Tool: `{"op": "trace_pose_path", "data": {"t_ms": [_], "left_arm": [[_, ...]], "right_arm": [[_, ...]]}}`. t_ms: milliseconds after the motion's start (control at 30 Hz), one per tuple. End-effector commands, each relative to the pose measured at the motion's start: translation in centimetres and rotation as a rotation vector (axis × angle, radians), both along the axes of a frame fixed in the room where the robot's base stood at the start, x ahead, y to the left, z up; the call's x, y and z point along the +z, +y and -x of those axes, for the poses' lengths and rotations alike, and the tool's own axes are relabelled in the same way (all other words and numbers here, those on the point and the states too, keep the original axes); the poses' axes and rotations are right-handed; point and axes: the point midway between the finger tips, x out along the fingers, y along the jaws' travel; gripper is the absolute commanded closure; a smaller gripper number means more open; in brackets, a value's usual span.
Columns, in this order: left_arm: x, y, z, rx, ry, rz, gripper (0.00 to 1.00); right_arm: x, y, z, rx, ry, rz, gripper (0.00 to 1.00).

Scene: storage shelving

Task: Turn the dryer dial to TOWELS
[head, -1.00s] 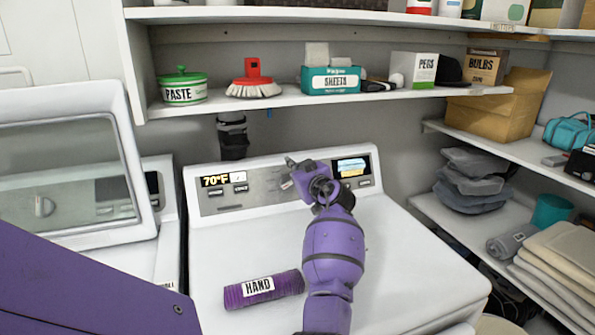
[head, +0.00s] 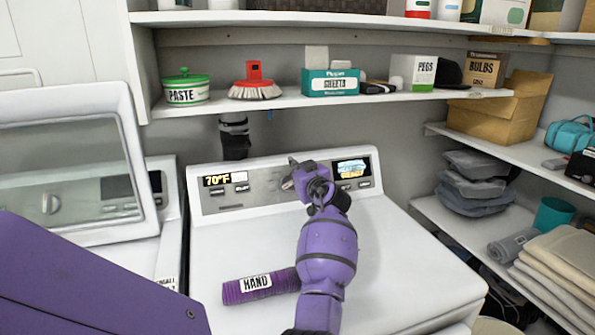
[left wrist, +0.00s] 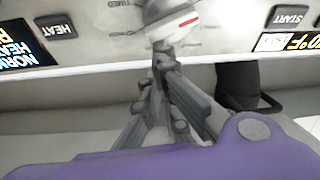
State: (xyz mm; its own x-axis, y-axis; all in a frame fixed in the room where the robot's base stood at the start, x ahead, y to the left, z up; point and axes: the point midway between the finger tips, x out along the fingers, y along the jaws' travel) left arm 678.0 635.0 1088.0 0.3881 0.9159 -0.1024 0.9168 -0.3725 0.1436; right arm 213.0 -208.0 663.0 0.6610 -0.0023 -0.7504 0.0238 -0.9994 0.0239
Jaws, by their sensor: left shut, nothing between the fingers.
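The dryer's dial (left wrist: 172,20) is a light grey knob with a red mark, at the top of the left wrist view, which shows the panel upside down. Small labels ring it, too blurred to read surely. My left gripper (left wrist: 163,55) is shut and empty, its fingertips at the dial's edge; I cannot tell whether they touch it. In the head view my left gripper (head: 291,176) is at the dryer's control panel (head: 260,192) and hides most of the dial. My right gripper is not in view.
A purple roll labelled HAND (head: 245,288) lies on the dryer top (head: 400,250), beside my arm. A shelf (head: 215,105) with several items hangs above the panel. A HEAT button (left wrist: 55,27) and START button (left wrist: 288,18) flank the dial. A washer with raised lid (head: 128,170) stands left.

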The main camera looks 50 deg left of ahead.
Motion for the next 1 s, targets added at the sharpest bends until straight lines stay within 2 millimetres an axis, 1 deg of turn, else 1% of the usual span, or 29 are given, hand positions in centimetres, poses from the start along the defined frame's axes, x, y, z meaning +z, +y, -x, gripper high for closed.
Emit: {"op": "trace_pose_path", "data": {"t_ms": [233, 567, 1000], "left_arm": [[-0.1, 0.2, 0.0, -0.013, 0.029, -0.013, 1.0], [-0.3, 0.2, -0.1, -0.016, 0.036, -0.014, 1.0], [-0.3, 0.2, -0.1, -0.016, 0.036, -0.013, 1.0]], "right_arm": [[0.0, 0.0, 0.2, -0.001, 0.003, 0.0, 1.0], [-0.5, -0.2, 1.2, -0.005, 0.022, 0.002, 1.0], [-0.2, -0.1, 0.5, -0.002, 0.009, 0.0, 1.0]]}}
